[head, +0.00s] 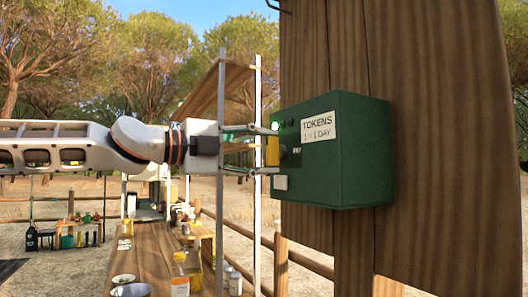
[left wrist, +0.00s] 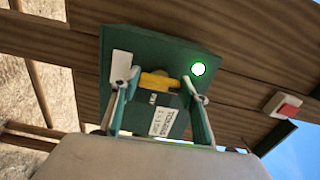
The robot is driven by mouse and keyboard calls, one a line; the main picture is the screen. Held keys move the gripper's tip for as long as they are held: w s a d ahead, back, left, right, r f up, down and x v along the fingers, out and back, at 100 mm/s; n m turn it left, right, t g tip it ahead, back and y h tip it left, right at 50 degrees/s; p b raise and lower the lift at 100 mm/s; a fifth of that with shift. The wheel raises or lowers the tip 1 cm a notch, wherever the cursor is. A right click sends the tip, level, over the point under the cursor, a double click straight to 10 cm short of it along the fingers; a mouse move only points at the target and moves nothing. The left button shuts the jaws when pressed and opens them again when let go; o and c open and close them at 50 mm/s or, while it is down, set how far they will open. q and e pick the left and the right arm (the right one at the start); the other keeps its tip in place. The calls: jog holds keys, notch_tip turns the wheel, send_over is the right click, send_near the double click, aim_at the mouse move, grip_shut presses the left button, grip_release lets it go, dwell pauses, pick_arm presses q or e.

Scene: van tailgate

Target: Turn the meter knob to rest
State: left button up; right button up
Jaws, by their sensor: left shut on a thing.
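The green meter box (head: 358,140) is mounted on a wooden plank wall and bears a white label reading TOKENS 1 = 1 DAY. Its yellow knob (head: 272,151) sticks out from the front face; it also shows in the left wrist view (left wrist: 158,81). My left gripper (head: 270,150) comes in level from the left, shut on the knob, one finger above and one below in the head view. In the left wrist view the fingers (left wrist: 162,86) stand on either side of it. A green light (left wrist: 198,69) glows on the box. My right gripper is not in view.
A white plate with a red button (left wrist: 284,105) sits on the planks beside the box in the left wrist view. Below, a wooden counter (head: 150,255) holds bottles (head: 194,268) and bowls (head: 131,290). A metal-framed shelf stands behind my gripper.

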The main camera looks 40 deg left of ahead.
pick_arm(q)
jog(key=o, duration=1.1)
jog(key=v, duration=1.2)
